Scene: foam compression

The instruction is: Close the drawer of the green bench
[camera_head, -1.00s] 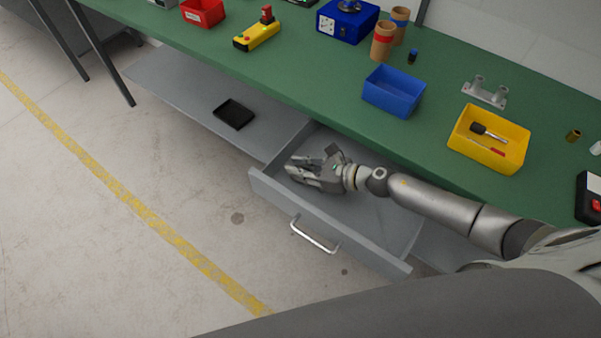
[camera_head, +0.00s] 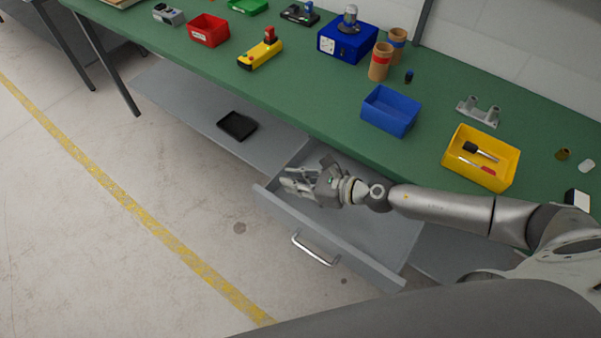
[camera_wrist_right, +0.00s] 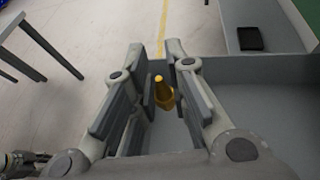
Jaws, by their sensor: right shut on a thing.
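The green bench (camera_head: 290,100) runs across the head view. Its grey drawer stands open below the top, with a front panel (camera_head: 345,245) and a silver bar handle (camera_head: 315,251). My right gripper (camera_head: 290,186) reaches over the open drawer, close behind the front panel near its left end. In the right wrist view, my right gripper (camera_wrist_right: 162,95) is shut on a small yellow thing (camera_wrist_right: 160,92) between its fingers. The fingers hide part of it, and I cannot tell whether it touches the drawer.
A black tray (camera_head: 237,126) lies on the grey shelf (camera_head: 185,105) left of the drawer. A blue bin (camera_head: 390,110) and a yellow bin (camera_head: 480,157) with tools stand on the bench top. The floor in front of the drawer is clear.

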